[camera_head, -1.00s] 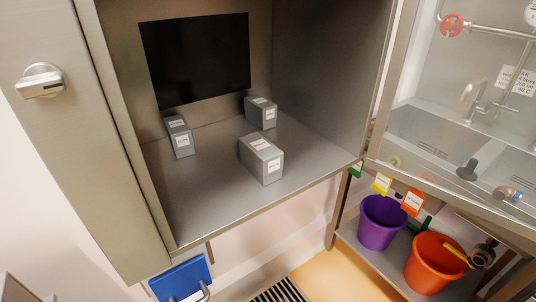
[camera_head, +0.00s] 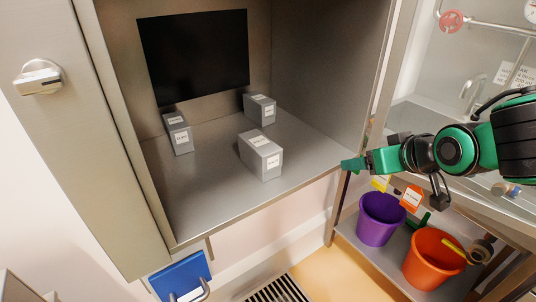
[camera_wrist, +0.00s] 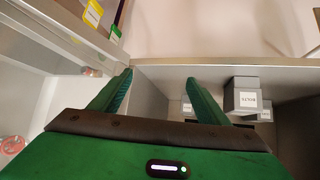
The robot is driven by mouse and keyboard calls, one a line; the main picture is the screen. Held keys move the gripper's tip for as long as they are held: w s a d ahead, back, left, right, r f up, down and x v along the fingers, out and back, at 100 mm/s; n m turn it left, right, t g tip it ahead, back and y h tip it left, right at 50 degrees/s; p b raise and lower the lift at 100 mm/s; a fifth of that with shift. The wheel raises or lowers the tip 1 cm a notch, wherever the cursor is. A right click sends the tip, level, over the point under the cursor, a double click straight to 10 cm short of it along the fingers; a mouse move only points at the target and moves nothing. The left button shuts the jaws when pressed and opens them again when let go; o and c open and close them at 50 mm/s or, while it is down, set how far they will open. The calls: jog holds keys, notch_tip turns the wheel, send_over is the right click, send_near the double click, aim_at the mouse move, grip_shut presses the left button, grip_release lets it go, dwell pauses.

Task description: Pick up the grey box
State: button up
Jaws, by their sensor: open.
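Three grey boxes with white labels stand apart on the floor of the steel cabinet (camera_head: 215,205). One grey box (camera_head: 260,154) is nearest the front edge, one (camera_head: 178,132) is at the left and one (camera_head: 259,108) at the back right. My gripper (camera_head: 352,165) is at the cabinet's front right edge, to the right of the nearest box and not touching it. In the wrist view my gripper (camera_wrist: 160,88) has its two green fingers spread, with nothing between them. A grey box (camera_wrist: 243,95) shows there to the right of the fingers, with others partly hidden behind.
A purple bucket (camera_head: 380,219) and an orange bucket (camera_head: 433,259) stand on a low shelf below my arm. A sink (camera_head: 420,118) with pipes is at the right. A blue item (camera_head: 180,277) hangs below the cabinet. The cabinet floor around the boxes is clear.

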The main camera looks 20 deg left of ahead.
aim_at(260, 141)
jog(key=s+a+n+y, duration=0.1)
jog(key=a+y, duration=0.1)
jog(key=a, duration=0.5)
jog(key=a+r+n+y, duration=0.1)
jog(key=a, duration=0.7)
jog(key=s+a+r+n+y, duration=0.1)
jog(key=a+n+y, duration=0.1)
jog(key=a, duration=0.5)
jog(key=shift+s+a+r+y, duration=0.25)
jog(key=shift+s+a+y, duration=0.05)
jog(key=shift+x, duration=3.05)
jog(key=shift+w, duration=0.1)
jog(key=shift+c, duration=0.4)
jog(key=c, duration=1.3)
jog(key=shift+o, duration=0.2)
